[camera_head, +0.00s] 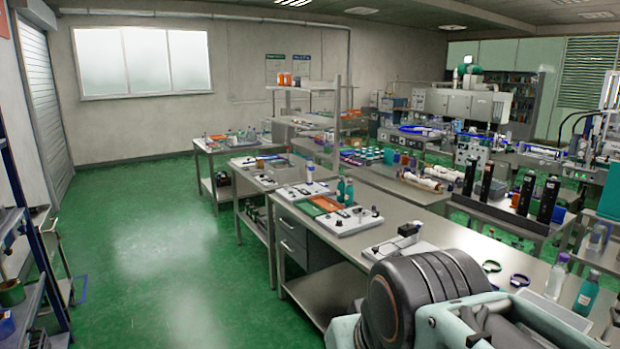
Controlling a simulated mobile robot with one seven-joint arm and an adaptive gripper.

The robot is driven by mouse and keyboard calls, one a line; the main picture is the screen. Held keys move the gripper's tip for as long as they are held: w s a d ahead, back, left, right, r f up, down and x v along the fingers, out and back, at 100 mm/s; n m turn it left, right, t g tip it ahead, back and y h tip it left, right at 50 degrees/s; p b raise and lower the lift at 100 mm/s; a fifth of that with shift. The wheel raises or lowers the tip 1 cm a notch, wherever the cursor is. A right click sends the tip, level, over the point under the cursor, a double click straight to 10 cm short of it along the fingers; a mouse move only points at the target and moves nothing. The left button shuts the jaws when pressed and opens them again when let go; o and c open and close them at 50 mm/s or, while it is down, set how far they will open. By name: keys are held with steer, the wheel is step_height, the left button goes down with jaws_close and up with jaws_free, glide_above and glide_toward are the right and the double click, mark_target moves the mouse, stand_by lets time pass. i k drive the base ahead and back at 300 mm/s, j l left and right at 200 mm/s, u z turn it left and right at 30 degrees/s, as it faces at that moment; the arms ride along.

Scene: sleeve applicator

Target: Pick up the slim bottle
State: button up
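Several bottles could be the slim bottle; I cannot tell which one is meant. A clear bottle with a purple cap (557,279) stands upright on the near bench at the right. A teal bottle (586,296) stands upright just right of it. Two more teal bottles (345,191) stand side by side farther back on the bench line. My arm fills the bottom right and hides part of the near bench. My gripper is not visible.
Tall black units (547,200) stand on a bench behind. The green floor (170,260) at the left is clear.

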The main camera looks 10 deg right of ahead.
mark_target(583, 304)
steer(key=i+z, duration=0.1)
steer(key=z, duration=0.25)
steer(key=i+j+z, duration=0.1)
steer(key=z, duration=0.3)
steer(key=i+j+z, duration=0.1)
steer(key=z, duration=0.25)
steer(key=i+j+z, duration=0.4)
steer(key=j+z, duration=0.25)
steer(key=i+j+z, duration=0.2)
steer(key=j, duration=0.25)
steer(key=j+z, duration=0.15)
steer(key=j, duration=0.35)
steer(key=i+j+z, duration=0.2)
steer(key=j, duration=0.3)
steer(key=i+j, duration=0.1)
steer(key=j, duration=0.55)
steer(key=i+j, duration=0.1)
steer(key=j, duration=1.25)
steer(key=i+z, duration=0.05)
steer(key=i, duration=0.05)
